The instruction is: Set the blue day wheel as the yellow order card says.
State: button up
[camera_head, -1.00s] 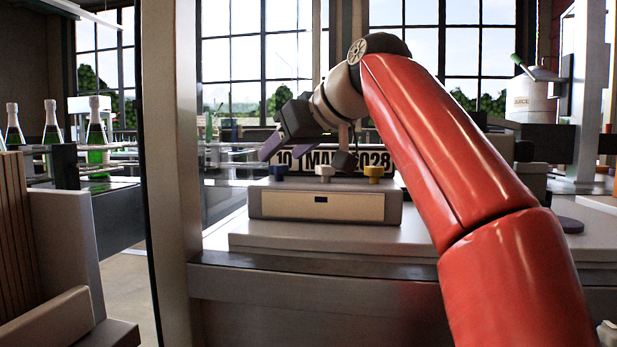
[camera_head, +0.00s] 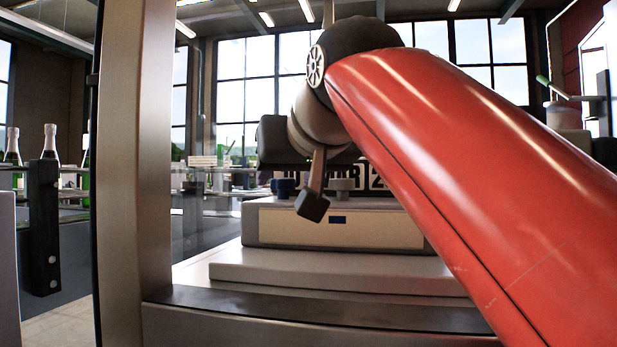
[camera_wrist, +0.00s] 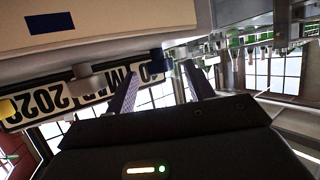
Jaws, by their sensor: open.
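A pale box with a date display stands ahead in the head view. Its blue day wheel (camera_head: 286,187) is a small knob on top at the left, beside a grey knob (camera_head: 341,188). In the wrist view, which looks upside down, the blue day wheel (camera_wrist: 157,61) appears between the tips of my open gripper (camera_wrist: 161,72), with gaps on both sides. The date display (camera_wrist: 85,92) reads 10 MAR 2028 there. A yellow knob (camera_wrist: 8,108) shows at the left edge. My arm hides part of the display in the head view. I see no yellow order card.
The box (camera_head: 340,230) stands on a pale slab (camera_head: 330,272) behind a metal ledge. A steel post (camera_head: 135,150) rises at the left. Bottles (camera_head: 50,142) stand beyond it. A white container (camera_head: 565,114) is at the far right.

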jog(key=shift+w+a+f, duration=0.1)
jog(key=shift+w+f, duration=0.05)
jog(key=shift+w, duration=0.1)
jog(key=c, duration=1)
jog(key=shift+o, duration=0.2)
jog(key=shift+w+d+n+g+y, duration=0.2)
jog(key=shift+n+g+y, duration=0.35)
jog(key=shift+n+y, duration=0.35)
jog(key=shift+w+d+n+g+y, duration=0.15)
jog(key=shift+n+g+y, duration=0.4)
jog(key=shift+n+y, duration=0.35)
dwell(0.8)
jog(key=shift+w+d+n+g+y+p, duration=0.15)
jog(key=shift+n+g+y+p, duration=0.2)
jog(key=shift+n+g+y, duration=0.45)
jog(key=shift+w+d+n+g+y+p, duration=0.1)
jog(key=shift+n+g+y+p, duration=0.2)
jog(key=shift+n+g+y, duration=0.5)
dwell(2.3)
